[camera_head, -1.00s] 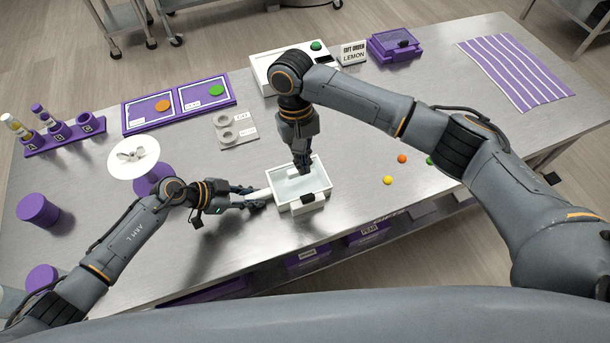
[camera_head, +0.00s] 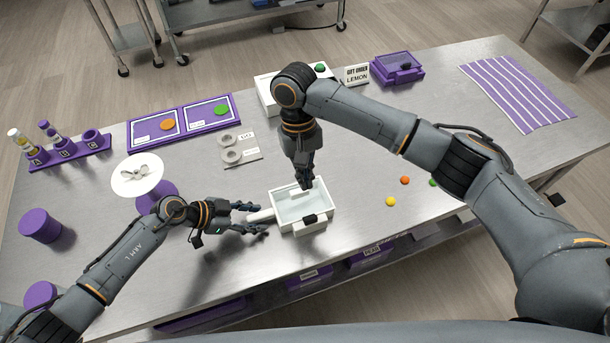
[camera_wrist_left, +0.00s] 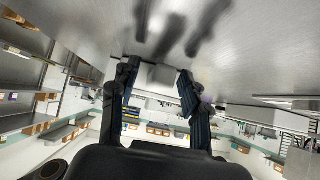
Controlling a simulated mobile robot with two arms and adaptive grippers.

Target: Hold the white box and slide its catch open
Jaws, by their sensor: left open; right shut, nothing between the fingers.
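The white box (camera_head: 318,223) stands on the steel table with a pale, glassy top and a dark piece (camera_head: 311,218) on its front side. A white handle (camera_head: 262,215) sticks out of its left side. My left gripper (camera_head: 258,218) is open, with its fingers apart on either side of this handle. In the left wrist view a pale block (camera_wrist_left: 162,76) shows between the open fingers (camera_wrist_left: 160,84). My right gripper (camera_head: 305,187) is shut and empty, pointing down over the box's back part. It partly hides the back rim; whether it touches the box cannot be told.
Yellow (camera_head: 390,201) and orange (camera_head: 405,180) balls lie right of the box, a green one partly behind my right arm. A white round dish (camera_head: 137,175) on a purple stand is left. Grey rings (camera_head: 231,156) and purple trays (camera_head: 183,123) lie behind.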

